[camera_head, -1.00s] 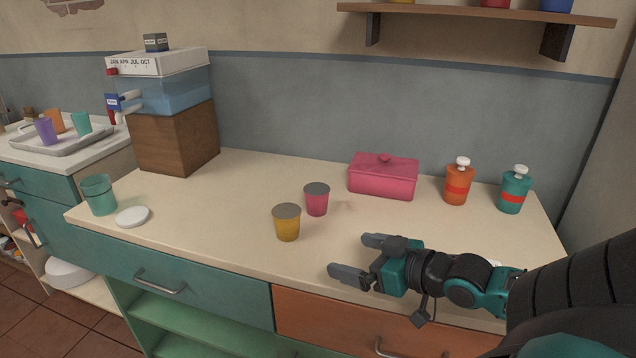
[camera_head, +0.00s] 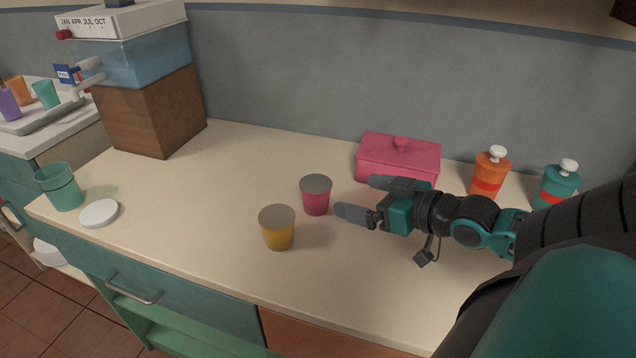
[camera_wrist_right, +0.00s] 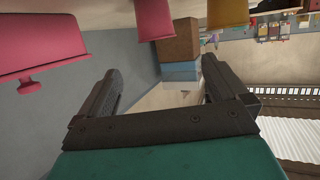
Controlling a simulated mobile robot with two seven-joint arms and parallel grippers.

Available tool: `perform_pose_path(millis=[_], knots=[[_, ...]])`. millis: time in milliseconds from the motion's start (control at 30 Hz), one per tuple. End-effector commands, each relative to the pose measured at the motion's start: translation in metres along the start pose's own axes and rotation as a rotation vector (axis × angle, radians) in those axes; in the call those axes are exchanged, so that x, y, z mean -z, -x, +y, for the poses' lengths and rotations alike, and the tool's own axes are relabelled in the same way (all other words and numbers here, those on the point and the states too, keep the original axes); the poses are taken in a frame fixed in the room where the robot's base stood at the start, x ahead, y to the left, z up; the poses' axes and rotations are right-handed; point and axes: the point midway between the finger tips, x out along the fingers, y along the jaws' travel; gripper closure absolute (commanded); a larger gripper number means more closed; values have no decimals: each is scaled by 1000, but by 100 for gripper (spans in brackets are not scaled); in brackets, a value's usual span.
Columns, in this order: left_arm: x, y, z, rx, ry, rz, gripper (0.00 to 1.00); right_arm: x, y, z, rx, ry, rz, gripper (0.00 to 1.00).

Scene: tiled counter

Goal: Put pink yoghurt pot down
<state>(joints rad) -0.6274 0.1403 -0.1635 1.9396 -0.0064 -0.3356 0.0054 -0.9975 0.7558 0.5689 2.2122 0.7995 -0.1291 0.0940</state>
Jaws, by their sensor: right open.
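The pink yoghurt pot (camera_head: 316,199) stands upright on the counter, with a grey lid. The yellow pot (camera_head: 278,232) stands just in front and to the left of it. My right gripper (camera_head: 358,198) is open and empty, its fingers pointing left towards the pink pot, a short gap to the right of it. In the right wrist view the pink pot (camera_wrist_right: 155,18) shows at the top, beyond the open fingers (camera_wrist_right: 160,88), with the yellow pot (camera_wrist_right: 228,12) beside it. My left gripper is not in view.
A pink lidded box (camera_head: 385,155) stands just behind my right gripper. Orange (camera_head: 489,172) and teal (camera_head: 558,186) bottles are at the right. The counter's middle left is clear.

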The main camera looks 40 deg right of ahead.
Motion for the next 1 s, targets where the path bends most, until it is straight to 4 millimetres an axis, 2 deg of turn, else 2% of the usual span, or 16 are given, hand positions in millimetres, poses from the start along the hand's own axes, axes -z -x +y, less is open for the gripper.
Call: perform_pose_path(millis=[267,533,800,1000], knots=[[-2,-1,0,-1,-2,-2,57,0,-7,0,-1,0,3,0],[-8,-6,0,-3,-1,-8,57,-1,-37,0,0,-1,4,0],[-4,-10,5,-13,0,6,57,-1,-67,0,-1,-1,3,0],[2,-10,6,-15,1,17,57,-1,-77,0,-1,0,0,0]])
